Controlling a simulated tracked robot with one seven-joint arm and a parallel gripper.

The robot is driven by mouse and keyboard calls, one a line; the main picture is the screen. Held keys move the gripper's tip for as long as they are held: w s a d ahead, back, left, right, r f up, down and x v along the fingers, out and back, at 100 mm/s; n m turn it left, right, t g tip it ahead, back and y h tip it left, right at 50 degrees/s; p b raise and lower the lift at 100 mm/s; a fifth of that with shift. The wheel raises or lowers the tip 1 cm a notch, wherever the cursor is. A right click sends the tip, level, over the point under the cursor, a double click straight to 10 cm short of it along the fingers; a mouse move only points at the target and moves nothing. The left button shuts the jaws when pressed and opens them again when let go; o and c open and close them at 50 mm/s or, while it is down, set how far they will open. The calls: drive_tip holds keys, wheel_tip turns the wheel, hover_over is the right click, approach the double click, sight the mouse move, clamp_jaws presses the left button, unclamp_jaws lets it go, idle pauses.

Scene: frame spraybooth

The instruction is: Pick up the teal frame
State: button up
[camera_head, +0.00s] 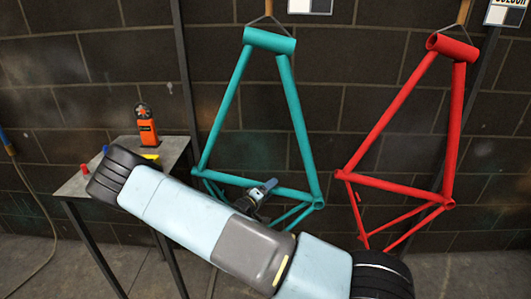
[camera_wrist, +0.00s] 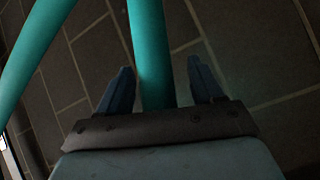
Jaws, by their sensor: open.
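The teal frame (camera_head: 302,133) hangs from a hook in front of the dark wall, left of the red frame, in the head view. My gripper (camera_head: 262,190) is at the lower part of the teal frame, by its bottom tube. In the wrist view a tube of the teal frame (camera_wrist: 150,55) runs down between the two open fingers of my gripper (camera_wrist: 162,88). A second teal tube shows at the upper left. The fingers stand apart on either side of the tube, with a gap on each side. My arm hides part of the frame's lower end.
A red frame (camera_head: 456,130) hangs close on the right. A small grey table (camera_head: 75,186) at the left carries an orange device (camera_head: 147,130) and small red, blue and yellow items. Dark upright posts stand by the wall. A hose (camera_head: 38,205) hangs at far left.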

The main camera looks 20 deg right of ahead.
drive_tip(key=shift+w+d, duration=0.1)
drive_tip(key=shift+c, duration=0.2)
drive_tip(key=shift+f, duration=0.1)
clamp_jaws()
idle(1.1)
